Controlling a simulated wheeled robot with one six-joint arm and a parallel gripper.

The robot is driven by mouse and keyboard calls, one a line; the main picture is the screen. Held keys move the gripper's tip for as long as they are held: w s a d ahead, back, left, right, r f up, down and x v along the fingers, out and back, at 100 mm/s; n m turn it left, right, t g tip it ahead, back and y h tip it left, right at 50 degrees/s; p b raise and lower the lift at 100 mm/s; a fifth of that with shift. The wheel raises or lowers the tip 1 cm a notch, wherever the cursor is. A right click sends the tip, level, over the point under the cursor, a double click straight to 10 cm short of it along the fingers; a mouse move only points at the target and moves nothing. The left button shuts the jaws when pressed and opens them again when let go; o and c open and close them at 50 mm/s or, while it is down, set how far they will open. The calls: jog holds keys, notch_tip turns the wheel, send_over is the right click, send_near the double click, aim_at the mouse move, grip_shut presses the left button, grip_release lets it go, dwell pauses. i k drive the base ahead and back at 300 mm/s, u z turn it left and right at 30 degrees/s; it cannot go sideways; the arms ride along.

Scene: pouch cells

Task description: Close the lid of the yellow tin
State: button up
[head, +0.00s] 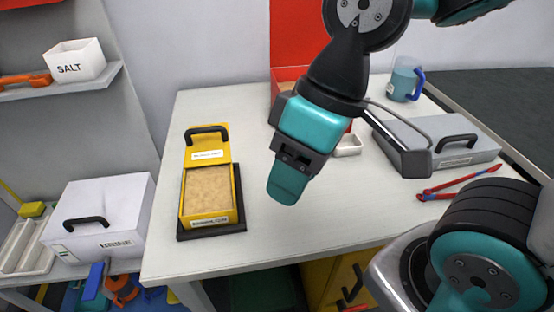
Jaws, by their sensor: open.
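The yellow tin (237,205) stands at the left of the white table, on a dark mat (212,232). Its lid (207,143) is up at the far side, with a black handle on top and a white label. The tin is filled with a tan, grainy material, and a label is on its front. My gripper (287,190) hangs above the table to the right of the tin, pointing down. It is apart from the tin and I see nothing held in it. One finger hides most of the other.
Behind my gripper is a red box (285,78) with its lid raised, partly hidden. A grey case (470,142), red tongs (460,186) and a teal mug (404,80) are at the right. A white box (100,215) stands left of the table. The table between tin and gripper is clear.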

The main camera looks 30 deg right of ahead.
aim_at(207, 144)
jog(key=z, duration=0.05)
jog(key=k, duration=1)
jog(key=u, duration=0.75)
jog(key=i, duration=1.3)
jog(key=z, duration=0.5)
